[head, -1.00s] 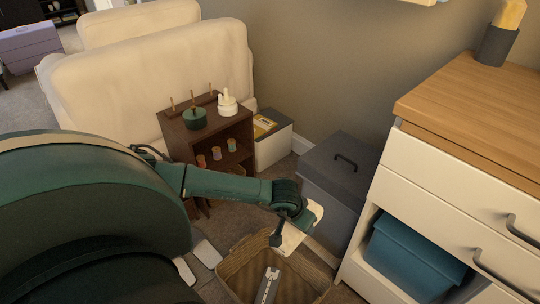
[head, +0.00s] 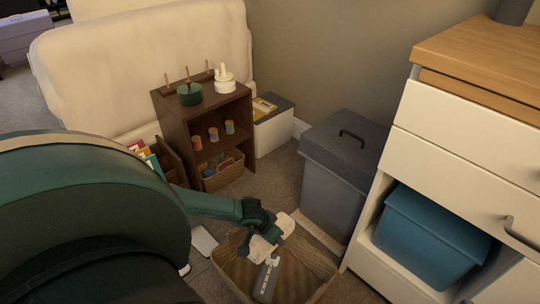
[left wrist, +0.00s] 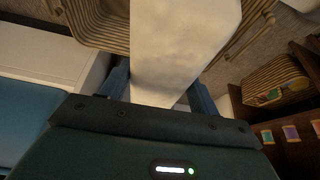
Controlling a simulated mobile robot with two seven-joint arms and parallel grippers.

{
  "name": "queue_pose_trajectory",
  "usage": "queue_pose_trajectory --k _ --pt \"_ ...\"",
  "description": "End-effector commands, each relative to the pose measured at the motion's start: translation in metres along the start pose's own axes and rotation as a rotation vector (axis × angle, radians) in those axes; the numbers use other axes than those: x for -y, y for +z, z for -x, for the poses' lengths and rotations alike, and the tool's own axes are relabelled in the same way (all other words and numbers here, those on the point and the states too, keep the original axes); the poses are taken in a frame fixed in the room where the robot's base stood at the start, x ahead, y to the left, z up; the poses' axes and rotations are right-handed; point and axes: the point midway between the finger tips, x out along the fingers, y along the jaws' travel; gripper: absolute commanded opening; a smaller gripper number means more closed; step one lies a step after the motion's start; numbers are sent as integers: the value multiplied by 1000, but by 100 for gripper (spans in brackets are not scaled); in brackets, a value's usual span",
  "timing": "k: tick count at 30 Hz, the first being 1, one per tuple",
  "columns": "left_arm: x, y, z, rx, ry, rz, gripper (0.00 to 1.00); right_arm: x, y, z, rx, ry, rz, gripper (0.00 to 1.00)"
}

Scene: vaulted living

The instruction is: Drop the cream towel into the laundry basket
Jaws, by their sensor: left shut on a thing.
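The cream towel (head: 268,243) is held in my left gripper (head: 275,238), low over the laundry basket (head: 322,262). In the left wrist view the towel (left wrist: 185,45) fills the space between the two fingers of my gripper (left wrist: 160,88). Woven parts of the basket (left wrist: 98,22) show on both sides of the towel there. I cannot tell whether the towel touches the basket. A narrow grey piece with white marks (head: 267,280) shows inside the basket's outline; I cannot tell what it is. My right gripper is not in view.
A grey lidded bin (head: 335,185) stands behind the basket. A white drawer unit (head: 460,150) with a blue tub (head: 430,237) is at the right. A dark wooden shelf (head: 180,130) and a cream sofa (head: 140,65) stand at the back left.

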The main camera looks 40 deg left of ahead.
Motion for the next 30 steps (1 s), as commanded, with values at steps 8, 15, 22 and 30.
queue_pose_trajectory --k 8,15,22,30 --pt "0 12 -31 -1 0 1 35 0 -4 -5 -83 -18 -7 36" --pt "0 12 -31 -1 0 1 35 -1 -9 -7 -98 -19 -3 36" --pt "0 12 -31 -1 0 1 75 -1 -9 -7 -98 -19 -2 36" --pt "0 13 -31 0 0 1 87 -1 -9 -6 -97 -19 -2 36"
